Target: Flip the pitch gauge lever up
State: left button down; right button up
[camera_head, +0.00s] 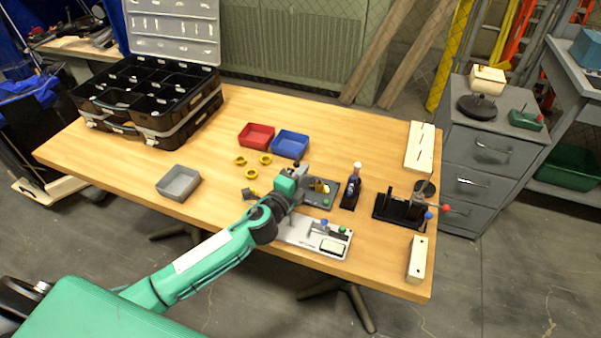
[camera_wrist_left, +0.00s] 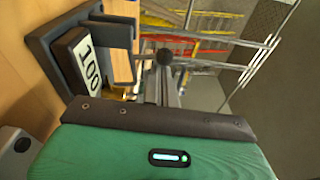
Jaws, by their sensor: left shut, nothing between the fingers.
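A dark gauge fixture (camera_head: 323,187) with a yellow part and a green dot lies on the table's right half. In the left wrist view, a dark grey frame with a white plate marked "100" (camera_wrist_left: 86,62) shows close by at the left. A round black knob (camera_wrist_left: 164,57) shows near it; I cannot tell for certain that it is the pitch gauge lever's end. My left gripper (camera_head: 301,170) is shut and empty, at the fixture's left and partly in front of it. My teal hand hides part of the fixture. My right gripper is not in view.
A light grey fixture with a blue knob (camera_head: 316,236) lies in front. Red (camera_head: 256,135) and blue (camera_head: 290,144) trays lie behind. A grey tray (camera_head: 178,183) and yellow rings (camera_head: 252,174) lie left.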

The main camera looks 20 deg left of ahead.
pick_arm(q)
jog(key=shift+a+n, duration=0.1)
jog(key=shift+n, duration=0.2)
jog(key=shift+a+r+n, duration=0.1)
jog(key=shift+r+n, duration=0.05)
jog(key=shift+n, duration=0.15)
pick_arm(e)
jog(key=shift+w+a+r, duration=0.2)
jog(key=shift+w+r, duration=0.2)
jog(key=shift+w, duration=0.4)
